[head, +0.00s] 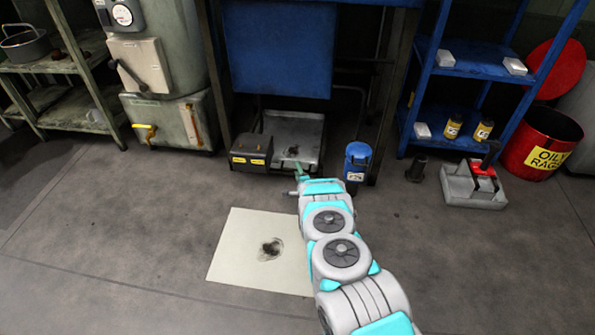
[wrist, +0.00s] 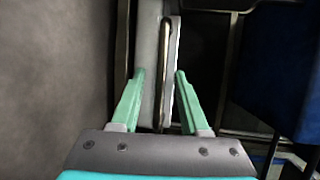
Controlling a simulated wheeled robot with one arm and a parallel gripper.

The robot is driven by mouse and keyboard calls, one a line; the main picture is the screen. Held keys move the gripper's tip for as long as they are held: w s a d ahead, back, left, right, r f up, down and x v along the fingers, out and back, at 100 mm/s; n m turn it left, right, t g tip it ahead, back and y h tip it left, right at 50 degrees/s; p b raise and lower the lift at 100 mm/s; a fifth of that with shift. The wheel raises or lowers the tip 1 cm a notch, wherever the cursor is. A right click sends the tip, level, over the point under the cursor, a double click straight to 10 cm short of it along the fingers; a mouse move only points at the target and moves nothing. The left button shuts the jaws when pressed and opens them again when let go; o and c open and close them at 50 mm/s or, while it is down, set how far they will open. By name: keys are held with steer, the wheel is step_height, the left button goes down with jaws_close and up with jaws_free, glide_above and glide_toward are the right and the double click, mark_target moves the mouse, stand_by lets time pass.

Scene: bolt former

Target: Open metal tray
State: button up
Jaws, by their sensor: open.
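The metal tray (head: 311,128) is a shallow grey tray low under the blue machine, with a dark stain on its surface. My gripper (head: 299,172) is at the tray's front edge in the head view. In the wrist view my gripper (wrist: 159,74) is open, its green fingers on either side of a light grey metal front with a slim loop-shaped handle (wrist: 167,60). The handle lies between the fingers, nearer the right one. No clear contact shows.
A dark box with yellow labels (head: 251,153) stands just left of the tray. A blue container (head: 356,162) stands close on the right. A pale stained sheet (head: 245,255) lies on the floor in front. The floor at left is clear.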

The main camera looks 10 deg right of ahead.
steer(key=shift+c, duration=0.2)
jaws_close()
stand_by(1.1)
